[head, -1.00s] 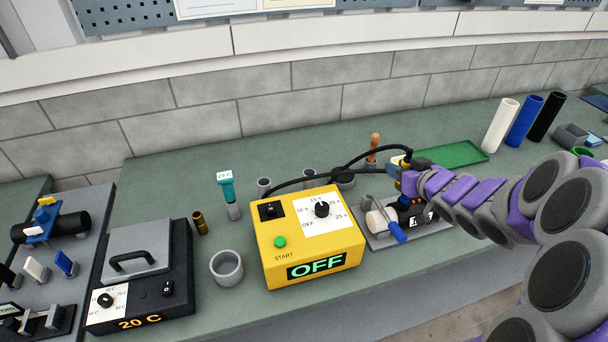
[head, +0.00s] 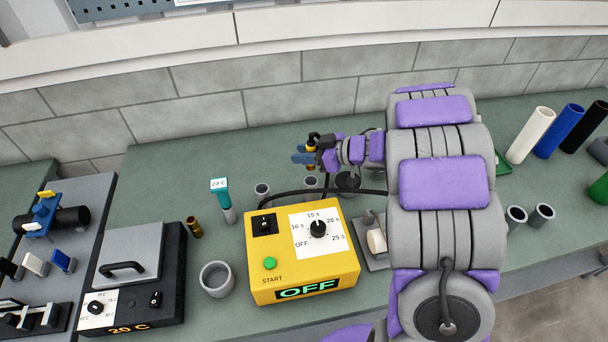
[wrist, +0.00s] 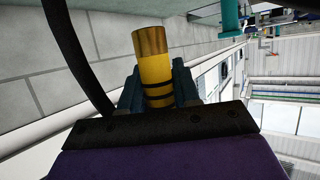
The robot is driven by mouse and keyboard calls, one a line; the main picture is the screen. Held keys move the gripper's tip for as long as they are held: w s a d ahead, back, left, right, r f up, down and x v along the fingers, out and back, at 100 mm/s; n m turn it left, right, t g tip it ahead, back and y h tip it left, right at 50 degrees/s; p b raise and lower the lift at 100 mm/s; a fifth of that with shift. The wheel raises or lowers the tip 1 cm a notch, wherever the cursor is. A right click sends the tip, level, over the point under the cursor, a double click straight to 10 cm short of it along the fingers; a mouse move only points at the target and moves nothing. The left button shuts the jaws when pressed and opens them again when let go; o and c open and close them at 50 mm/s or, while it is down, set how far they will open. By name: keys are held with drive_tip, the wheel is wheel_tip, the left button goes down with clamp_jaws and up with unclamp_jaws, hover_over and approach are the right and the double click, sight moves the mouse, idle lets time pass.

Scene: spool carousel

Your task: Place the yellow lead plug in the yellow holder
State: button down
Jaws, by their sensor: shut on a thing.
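My gripper (head: 312,152) is shut on the yellow lead plug. In the wrist view the plug (wrist: 155,72) is a yellow cylinder with a brass-coloured end and dark bands, standing out between the blue fingers. In the head view only a small yellow part of it shows between the fingers. It is held above the bench, behind the yellow timer box (head: 300,255). A small grey cup (head: 311,182) stands below it, nearer the box; I cannot tell whether it is directly beneath. I cannot make out which thing is the yellow holder.
Black cables run behind the box; one passes beside my gripper (wrist: 80,55). Another grey cup (head: 262,190), a teal-topped tool (head: 222,200) and a brass cylinder (head: 194,227) stand to the left. My arm hides much of the right side. White, blue and black tubes (head: 531,135) stand farther right.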

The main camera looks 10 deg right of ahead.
wheel_tip(320, 180, down, 5)
drive_tip(key=shift+f+b, duration=0.15)
drive_tip(key=shift+b, duration=0.55)
drive_tip(key=f, duration=0.1)
drive_tip(key=f+b, duration=0.1)
drive_tip(key=f, duration=0.1)
drive_tip(key=shift+d, duration=0.3)
drive_tip(key=shift+a, duration=0.35)
drive_tip(key=c, duration=0.8)
unclamp_jaws()
drive_tip(key=shift+d, duration=0.2)
